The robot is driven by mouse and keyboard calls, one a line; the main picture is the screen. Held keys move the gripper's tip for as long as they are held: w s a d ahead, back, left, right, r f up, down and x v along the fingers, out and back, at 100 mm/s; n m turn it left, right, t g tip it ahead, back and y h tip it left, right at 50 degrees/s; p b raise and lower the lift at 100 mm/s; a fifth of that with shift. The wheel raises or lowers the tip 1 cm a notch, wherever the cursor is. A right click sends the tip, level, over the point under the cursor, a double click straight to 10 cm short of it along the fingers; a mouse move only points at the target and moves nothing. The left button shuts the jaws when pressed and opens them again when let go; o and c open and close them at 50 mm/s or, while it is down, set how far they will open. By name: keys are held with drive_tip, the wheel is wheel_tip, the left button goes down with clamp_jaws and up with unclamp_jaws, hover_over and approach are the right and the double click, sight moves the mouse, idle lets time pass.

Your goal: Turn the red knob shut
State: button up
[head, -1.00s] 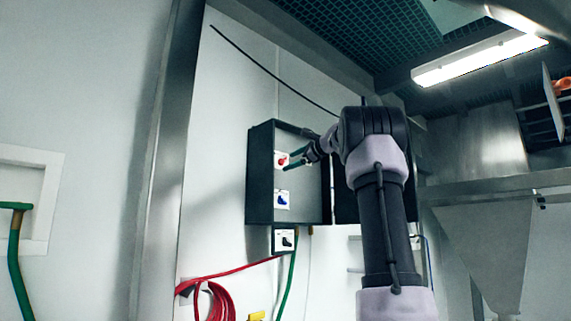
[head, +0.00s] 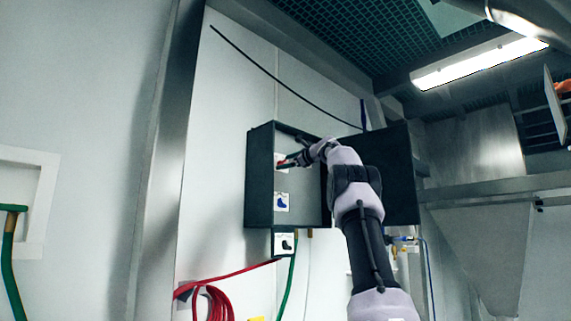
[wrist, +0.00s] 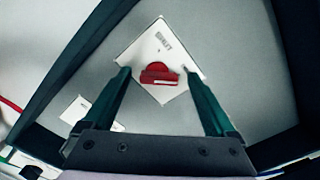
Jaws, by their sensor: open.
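The red knob (wrist: 158,74) sits on a white label plate (wrist: 140,53) inside an open dark cabinet (head: 259,180). In the wrist view its bar lies roughly crosswise. My gripper (wrist: 156,73) is open, with one green finger on each side of the knob and a visible gap to it on both sides. How far the fingertips are from the panel is hard to tell. In the head view my gripper (head: 288,162) is at the upper switch and hides most of it.
A blue knob (head: 282,202) is on a plate below the red one, and a black knob (head: 286,244) is under the cabinet. The cabinet's side walls and open door (head: 392,175) border the space. A red hose (head: 214,300) hangs below.

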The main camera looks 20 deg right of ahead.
drive_tip(key=shift+w+a, duration=0.1)
drive_tip(key=shift+w, duration=0.1)
drive_tip(key=c, duration=1.4)
